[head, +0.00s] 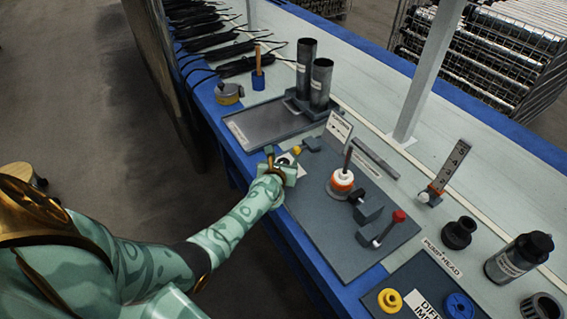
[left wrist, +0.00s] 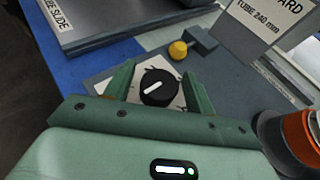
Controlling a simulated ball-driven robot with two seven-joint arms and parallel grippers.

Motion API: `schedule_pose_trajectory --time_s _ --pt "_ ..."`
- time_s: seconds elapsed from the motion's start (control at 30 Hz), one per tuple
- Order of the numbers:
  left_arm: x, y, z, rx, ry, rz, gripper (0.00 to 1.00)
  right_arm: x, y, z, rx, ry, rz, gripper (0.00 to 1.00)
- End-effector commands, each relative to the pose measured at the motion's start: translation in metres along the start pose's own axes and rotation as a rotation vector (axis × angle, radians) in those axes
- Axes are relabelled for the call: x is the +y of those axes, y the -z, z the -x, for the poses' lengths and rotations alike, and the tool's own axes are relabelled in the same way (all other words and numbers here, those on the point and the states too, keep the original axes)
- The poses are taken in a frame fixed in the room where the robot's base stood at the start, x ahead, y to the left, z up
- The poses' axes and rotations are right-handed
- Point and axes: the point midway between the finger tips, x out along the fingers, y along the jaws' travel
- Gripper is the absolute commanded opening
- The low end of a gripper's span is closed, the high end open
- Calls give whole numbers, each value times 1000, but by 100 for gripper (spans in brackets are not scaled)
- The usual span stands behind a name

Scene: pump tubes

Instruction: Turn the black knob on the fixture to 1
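The black knob (left wrist: 159,87) shows in the left wrist view on a light dial plate, with a white pointer line slanting up to the right. The numbers on the dial are too small or covered to read. My left gripper (left wrist: 158,82) is open, with one green finger on each side of the knob; I cannot tell whether they touch it. In the head view the left gripper (head: 276,166) is at the near left corner of the grey fixture board (head: 325,231) and hides most of the knob. My right gripper is not in view.
A yellow-tipped part (head: 297,150) sits just beyond the gripper. An orange and white ring stack with a rod (head: 342,182) and a red-tipped lever (head: 398,216) stand farther right. A grey tray (head: 262,124) with two dark cylinders (head: 320,84) lies behind.

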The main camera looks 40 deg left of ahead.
Motion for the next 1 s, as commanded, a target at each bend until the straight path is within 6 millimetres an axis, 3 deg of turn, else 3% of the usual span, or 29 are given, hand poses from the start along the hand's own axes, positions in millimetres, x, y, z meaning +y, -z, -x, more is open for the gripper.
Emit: schedule_pose_trajectory --time_s 0.03,0.13,0.57,1.0 --pt "0 0 0 0 0 0 40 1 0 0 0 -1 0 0" --pt "0 0 0 0 0 0 14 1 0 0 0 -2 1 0" --pt "1 -1 1 0 62 -29 14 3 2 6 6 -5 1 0" --pt "2 2 0 4 387 -165 14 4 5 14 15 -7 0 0"
